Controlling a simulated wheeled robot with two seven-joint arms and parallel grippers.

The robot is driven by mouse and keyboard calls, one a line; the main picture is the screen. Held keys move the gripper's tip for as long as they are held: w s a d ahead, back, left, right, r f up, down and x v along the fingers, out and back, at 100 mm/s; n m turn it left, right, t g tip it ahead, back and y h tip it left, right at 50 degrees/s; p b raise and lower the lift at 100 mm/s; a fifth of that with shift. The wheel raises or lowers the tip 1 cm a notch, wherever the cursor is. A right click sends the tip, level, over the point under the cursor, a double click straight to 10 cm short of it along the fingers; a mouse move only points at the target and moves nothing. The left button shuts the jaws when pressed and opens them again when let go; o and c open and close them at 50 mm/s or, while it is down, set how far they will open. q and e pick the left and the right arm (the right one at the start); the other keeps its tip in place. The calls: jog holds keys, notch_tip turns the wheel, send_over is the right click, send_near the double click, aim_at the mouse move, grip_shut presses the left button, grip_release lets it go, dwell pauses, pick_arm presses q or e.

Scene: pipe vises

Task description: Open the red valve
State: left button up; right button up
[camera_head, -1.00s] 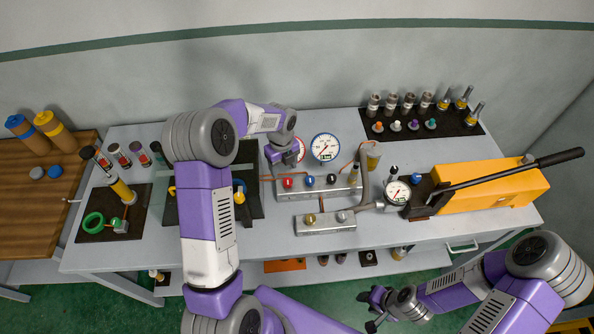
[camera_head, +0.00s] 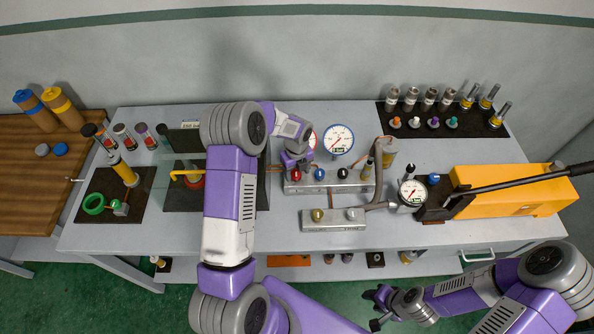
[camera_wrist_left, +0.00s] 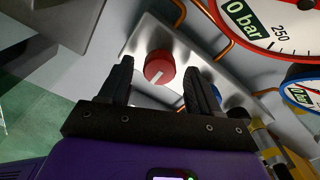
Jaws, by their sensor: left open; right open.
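The red valve (camera_head: 296,175) is a round knob at the left end of a grey metal manifold block (camera_head: 345,187), beside a blue and a black knob. In the left wrist view the red knob (camera_wrist_left: 159,66) shows a pale marker line and lies between and just beyond my fingertips. My left gripper (camera_head: 294,166) is open over the knob; its two black fingers (camera_wrist_left: 158,82) stand on either side, and I cannot tell whether they touch it. My right gripper (camera_head: 374,308) is open and empty, low at the front, away from the bench top.
A red-rimmed gauge (camera_wrist_left: 275,25) stands close behind the knob, and a blue-rimmed gauge (camera_head: 339,139) is right of it. The blue knob (camera_wrist_left: 218,91) is near my right finger. A second block (camera_head: 335,226) sits in front. An orange pump (camera_head: 510,190) stands at the right.

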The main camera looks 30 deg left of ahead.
pick_arm(q)
jog(key=shift+s, duration=0.1)
jog(key=c, duration=1)
jog(key=shift+c, duration=0.2)
